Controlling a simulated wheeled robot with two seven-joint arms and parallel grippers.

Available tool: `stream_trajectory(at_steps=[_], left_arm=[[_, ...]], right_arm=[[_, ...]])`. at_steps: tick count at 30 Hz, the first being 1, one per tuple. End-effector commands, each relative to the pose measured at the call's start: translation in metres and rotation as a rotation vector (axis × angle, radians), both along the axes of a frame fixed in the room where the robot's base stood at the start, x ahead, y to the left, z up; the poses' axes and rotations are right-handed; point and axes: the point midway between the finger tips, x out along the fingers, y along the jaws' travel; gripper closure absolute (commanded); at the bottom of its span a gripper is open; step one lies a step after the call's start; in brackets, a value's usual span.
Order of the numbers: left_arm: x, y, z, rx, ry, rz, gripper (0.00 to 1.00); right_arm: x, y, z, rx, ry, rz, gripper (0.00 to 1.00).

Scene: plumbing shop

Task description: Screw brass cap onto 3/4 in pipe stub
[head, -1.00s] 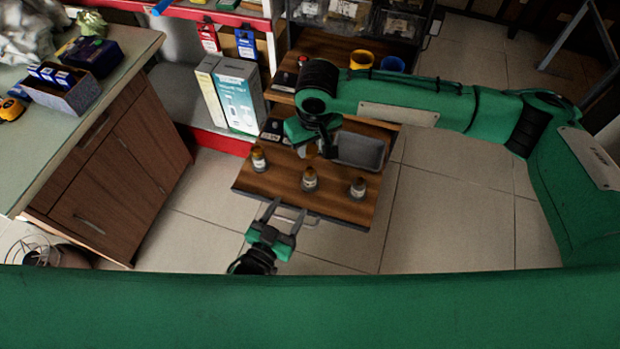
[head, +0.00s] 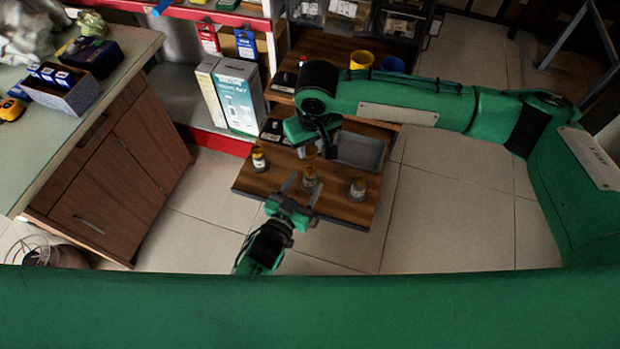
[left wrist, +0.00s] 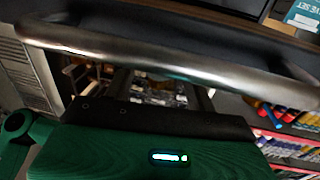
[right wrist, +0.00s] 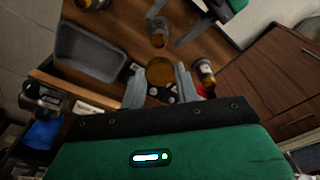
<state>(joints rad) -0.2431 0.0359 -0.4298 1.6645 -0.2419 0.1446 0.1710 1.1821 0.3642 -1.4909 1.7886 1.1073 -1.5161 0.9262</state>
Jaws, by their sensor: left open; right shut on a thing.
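A brass cap (right wrist: 160,72) sits between the fingers of my right gripper (right wrist: 160,92), which is shut on it. In the head view this right gripper (head: 316,153) is above the wooden cart top, behind the middle stub. The middle stub also shows in the right wrist view (right wrist: 158,34). The left wrist view shows no stub.
A grey bin (head: 362,151) sits behind the right stub on the cart top (head: 262,182). A metal handle (left wrist: 160,58) crosses the left wrist view. White boxes (head: 238,100) stand left behind the cart. A wooden cabinet (head: 115,175) is at left; floor between is clear.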

Motion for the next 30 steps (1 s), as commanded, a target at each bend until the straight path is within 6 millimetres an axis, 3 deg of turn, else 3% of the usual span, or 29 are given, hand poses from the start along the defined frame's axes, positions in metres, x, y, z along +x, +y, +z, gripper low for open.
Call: stream_trajectory(at_steps=[7, 19, 20, 28, 30], left_arm=[[0.028, -0.014, 0.000, 0.001, 0.000, 0.000, 0.44], [0.034, -0.017, 0.000, 0.000, 0.001, 0.000, 0.44], [0.034, -0.017, 0.000, 0.000, 0.001, 0.000, 0.46], [0.033, -0.017, 0.000, 0.000, 0.000, 0.000, 0.99], [0.033, -0.016, 0.000, 0.000, 0.001, 0.000, 1.00]], right_arm=[[0.000, 0.000, 0.000, 0.000, 0.000, 0.000, 0.91], [0.000, 0.000, 0.000, 0.000, 0.000, 0.000, 0.91], [0.000, 0.000, 0.000, 0.000, 0.000, 0.000, 0.91], [0.000, 0.000, 0.000, 0.000, 0.000, 0.000, 0.91], [0.000, 0.000, 0.000, 0.000, 0.000, 0.000, 0.91]])
